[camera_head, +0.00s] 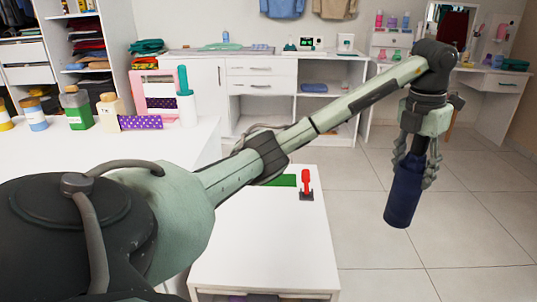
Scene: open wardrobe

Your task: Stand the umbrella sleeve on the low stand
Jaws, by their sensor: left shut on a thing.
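My left gripper (415,167) is shut on a dark blue cylinder (403,197), which I take to be the umbrella sleeve. The sleeve hangs below the fingers, nearly upright with a slight tilt. It is in the air over the tiled floor, to the right of a low white stand (262,243) and apart from it. My left arm reaches across above the stand and hides part of it. My right gripper is not in view.
On the stand's far part are a green flat patch (285,180) and a red-handled object (306,183) on a dark base. A white counter (150,150) with several bottles stands at left. The stand's near top is bare. Tiled floor (465,225) is open at right.

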